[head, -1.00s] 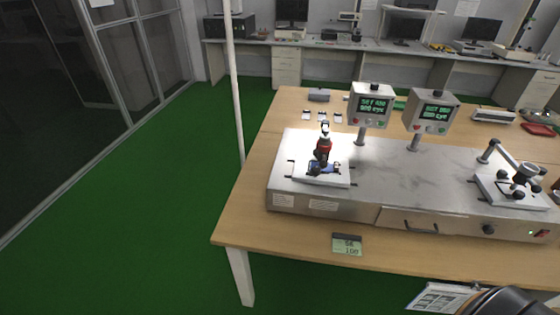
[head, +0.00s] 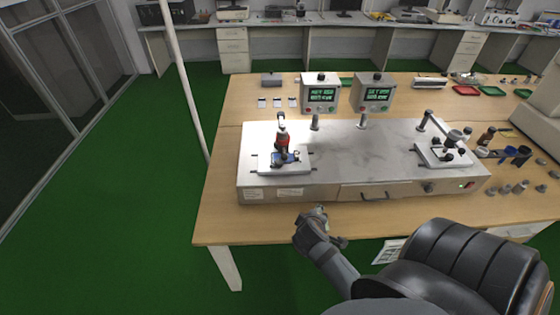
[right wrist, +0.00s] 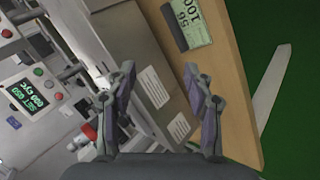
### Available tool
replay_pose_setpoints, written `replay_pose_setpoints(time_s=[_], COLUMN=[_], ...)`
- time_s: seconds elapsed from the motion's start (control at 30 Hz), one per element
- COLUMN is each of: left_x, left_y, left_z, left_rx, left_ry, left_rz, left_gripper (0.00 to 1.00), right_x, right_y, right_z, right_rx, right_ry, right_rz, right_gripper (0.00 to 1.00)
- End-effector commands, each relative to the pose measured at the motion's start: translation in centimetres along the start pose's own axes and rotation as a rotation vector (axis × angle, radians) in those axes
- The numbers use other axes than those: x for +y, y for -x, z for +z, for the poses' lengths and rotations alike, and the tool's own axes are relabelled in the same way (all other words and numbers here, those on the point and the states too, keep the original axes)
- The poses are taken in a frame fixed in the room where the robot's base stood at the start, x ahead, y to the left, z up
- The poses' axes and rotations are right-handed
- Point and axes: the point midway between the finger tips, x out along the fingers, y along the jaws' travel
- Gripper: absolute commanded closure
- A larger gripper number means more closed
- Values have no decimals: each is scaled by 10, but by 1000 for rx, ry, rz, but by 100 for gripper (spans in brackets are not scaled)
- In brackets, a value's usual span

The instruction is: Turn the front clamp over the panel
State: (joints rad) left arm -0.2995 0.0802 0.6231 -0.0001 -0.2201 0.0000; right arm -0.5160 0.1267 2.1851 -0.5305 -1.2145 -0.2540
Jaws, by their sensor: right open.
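A toggle clamp with a red and black handle (head: 282,140) stands upright on the white plate (head: 298,169) at the left end of the grey test bench. A small blue panel (head: 291,157) lies at its foot; the clamp's exact contact with it is too small to tell. My right gripper (head: 314,216) is in front of the bench, below and to the right of this clamp, apart from it. In the right wrist view the right gripper (right wrist: 158,78) has its fingers spread and empty. The red handle (right wrist: 90,131) shows there beyond the left finger. My left gripper is not in view.
The grey bench (head: 350,150) stands on a wooden table (head: 225,215). Two display boxes (head: 321,92) rise on posts behind the bench's middle. A second clamp fixture (head: 446,150) is at its right end. Table left of the bench is clear.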

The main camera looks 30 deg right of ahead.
Motion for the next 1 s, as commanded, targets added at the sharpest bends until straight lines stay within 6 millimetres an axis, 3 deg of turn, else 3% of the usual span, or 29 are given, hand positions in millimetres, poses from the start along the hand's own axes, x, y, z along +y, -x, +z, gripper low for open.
replay_pose_setpoints(time_s=[0.2, 0.4, 0.47, 0.6, 0.7, 0.8, 1.0], left_x=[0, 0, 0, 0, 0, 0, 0], left_y=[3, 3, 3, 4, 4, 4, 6], left_z=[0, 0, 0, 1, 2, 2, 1], left_rx=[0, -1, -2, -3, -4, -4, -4], left_ry=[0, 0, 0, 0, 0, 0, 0], left_rz=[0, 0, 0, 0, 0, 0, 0], left_gripper=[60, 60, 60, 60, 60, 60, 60], right_x=[61, 92, 91, 69, 52, 43, 45], right_y=[-7, -10, -11, -15, -20, -22, -25], right_z=[-14, -50, -67, -102, -114, -119, -125], right_rx=[5, -19, -32, -68, -85, -94, -96], right_ry=[348, 883, 1095, 1580, 1802, 1904, 1920], right_rz=[329, 667, 773, 971, 1045, 1078, 1086], right_gripper=[48, 48, 48, 48, 48, 48, 48])
